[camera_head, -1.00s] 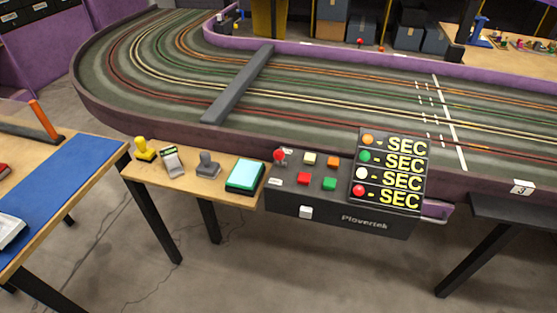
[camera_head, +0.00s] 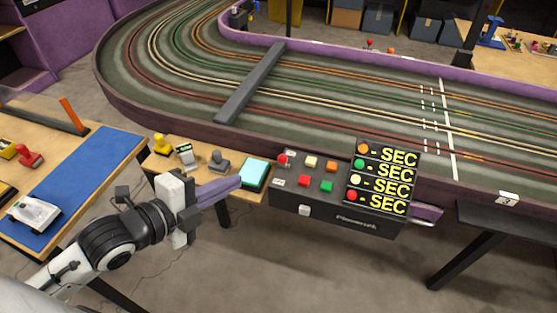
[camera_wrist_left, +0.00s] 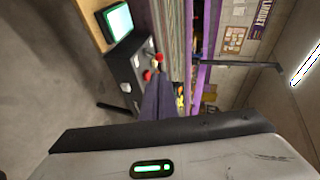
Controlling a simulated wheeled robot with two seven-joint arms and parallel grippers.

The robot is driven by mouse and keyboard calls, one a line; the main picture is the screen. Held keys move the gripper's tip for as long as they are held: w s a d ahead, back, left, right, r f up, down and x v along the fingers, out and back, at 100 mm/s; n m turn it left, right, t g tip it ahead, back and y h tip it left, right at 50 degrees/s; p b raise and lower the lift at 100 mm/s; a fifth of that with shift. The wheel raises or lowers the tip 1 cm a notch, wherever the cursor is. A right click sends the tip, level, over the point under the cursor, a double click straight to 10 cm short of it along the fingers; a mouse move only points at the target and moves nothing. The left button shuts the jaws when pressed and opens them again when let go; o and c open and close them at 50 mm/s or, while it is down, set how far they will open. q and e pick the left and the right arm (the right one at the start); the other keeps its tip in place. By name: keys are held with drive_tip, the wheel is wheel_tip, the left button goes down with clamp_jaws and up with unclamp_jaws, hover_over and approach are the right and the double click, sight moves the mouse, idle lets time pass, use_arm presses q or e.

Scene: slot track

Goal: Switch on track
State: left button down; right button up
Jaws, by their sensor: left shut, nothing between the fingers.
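The black control box (camera_head: 338,222) is mounted at the near edge of the slot track (camera_head: 330,110). It carries a red-knobbed lever (camera_head: 283,159) at its upper left, several coloured buttons and a panel of "SEC" readouts (camera_head: 385,181). My left gripper (camera_head: 239,181) is shut and empty, its fingers pointing right towards the box, apart from it, in front of the teal-screened device. In the left wrist view the shut fingers (camera_wrist_left: 158,95) point at the box (camera_wrist_left: 128,68), with the red knob (camera_wrist_left: 158,57) just beyond the tips. My right gripper is not in view.
A small wooden table holds a teal-screened device (camera_head: 255,173), a grey stamp (camera_head: 219,162) and a yellow stamp (camera_head: 161,144). A table with a blue mat (camera_head: 88,178) and a white car model (camera_head: 35,211) stands at the left. Open floor lies below the box.

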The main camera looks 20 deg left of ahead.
use_arm(q)
drive_tip(key=shift+w, duration=0.1)
approach(280, 160)
drive_tip(key=x, duration=0.6)
drive_tip(key=shift+w+f, duration=0.1)
drive_tip(key=shift+w, duration=0.1)
drive_tip(key=shift+w+d, duration=0.1)
drive_tip(key=shift+w, duration=0.05)
idle(0.4)
